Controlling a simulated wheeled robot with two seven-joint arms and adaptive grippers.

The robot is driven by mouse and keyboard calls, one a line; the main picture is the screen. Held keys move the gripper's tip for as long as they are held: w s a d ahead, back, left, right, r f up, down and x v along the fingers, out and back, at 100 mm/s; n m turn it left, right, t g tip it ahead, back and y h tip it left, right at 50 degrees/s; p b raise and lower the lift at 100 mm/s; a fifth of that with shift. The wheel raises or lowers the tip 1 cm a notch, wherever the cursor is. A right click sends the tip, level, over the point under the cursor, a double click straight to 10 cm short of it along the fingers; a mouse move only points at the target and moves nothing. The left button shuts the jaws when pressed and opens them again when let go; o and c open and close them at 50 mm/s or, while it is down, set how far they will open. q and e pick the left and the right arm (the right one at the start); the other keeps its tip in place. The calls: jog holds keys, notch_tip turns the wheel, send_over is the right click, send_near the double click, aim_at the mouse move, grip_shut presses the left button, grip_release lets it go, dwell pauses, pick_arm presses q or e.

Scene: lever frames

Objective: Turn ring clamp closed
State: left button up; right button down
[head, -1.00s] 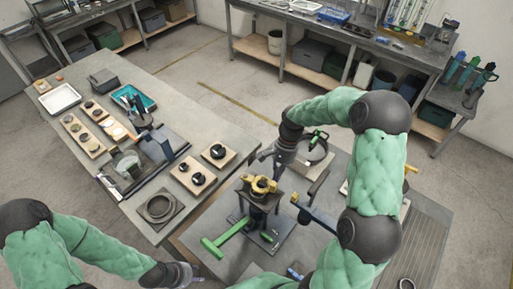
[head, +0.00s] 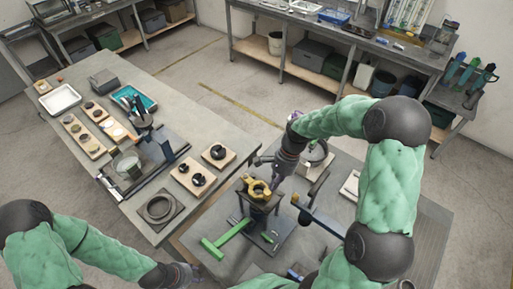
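The yellow ring clamp (head: 257,188) sits on top of a dark stand in the middle of the near work surface in the head view. I cannot tell how far its ring is turned. My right gripper (head: 267,171) is just above and behind the clamp, with its fingers pointing down toward it. Its fingers look spread and hold nothing visible; contact with the clamp cannot be made out. My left gripper (head: 192,275) is low at the bottom edge, apart from the clamp, and its fingers are too small to judge.
A green T-shaped lever (head: 226,238) lies left of the stand. The left table (head: 170,100) carries boards with dark knobs.

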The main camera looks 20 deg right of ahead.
jog(key=v, duration=1.2)
